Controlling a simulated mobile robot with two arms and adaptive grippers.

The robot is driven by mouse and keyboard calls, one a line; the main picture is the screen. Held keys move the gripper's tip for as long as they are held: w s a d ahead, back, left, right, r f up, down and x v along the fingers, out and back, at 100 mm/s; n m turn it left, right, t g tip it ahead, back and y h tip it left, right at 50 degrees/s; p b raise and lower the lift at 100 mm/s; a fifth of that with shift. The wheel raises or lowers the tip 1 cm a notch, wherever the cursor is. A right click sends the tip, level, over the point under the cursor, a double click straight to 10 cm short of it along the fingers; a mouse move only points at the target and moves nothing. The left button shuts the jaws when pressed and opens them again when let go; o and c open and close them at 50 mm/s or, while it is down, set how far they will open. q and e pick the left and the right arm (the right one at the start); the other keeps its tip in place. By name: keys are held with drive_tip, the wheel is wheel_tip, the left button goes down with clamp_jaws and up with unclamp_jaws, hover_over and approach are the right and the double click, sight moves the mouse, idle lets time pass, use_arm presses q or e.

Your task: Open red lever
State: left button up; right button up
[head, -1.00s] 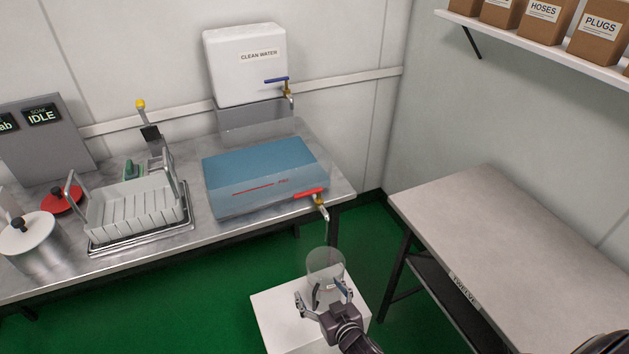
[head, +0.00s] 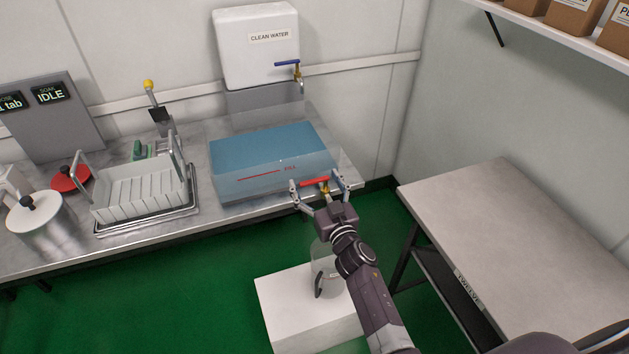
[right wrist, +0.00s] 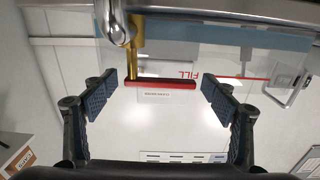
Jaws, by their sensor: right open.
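The red lever (head: 314,182) sits on a brass tap at the front right corner of a clear tank of blue water (head: 262,165). It lies crosswise, roughly level. My right gripper (head: 319,186) is open, with one finger to each side of the lever. In the right wrist view the red lever (right wrist: 160,84) lies between the two open fingers (right wrist: 159,92), with a gap at either end. A clear jug (head: 325,272) stands on the white block below the tap, partly hidden by my right arm. My left gripper is not in view.
A white clean water tank (head: 255,50) with a blue-levered tap (head: 288,64) hangs behind. A white rack (head: 140,195) and a lidded pot (head: 36,212) stand left on the steel counter. A grey table (head: 510,230) is at right. The white block (head: 280,305) stands on the floor.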

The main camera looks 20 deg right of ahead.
drive_tip(key=shift+w, duration=0.3)
drive_tip(key=c, duration=1.7)
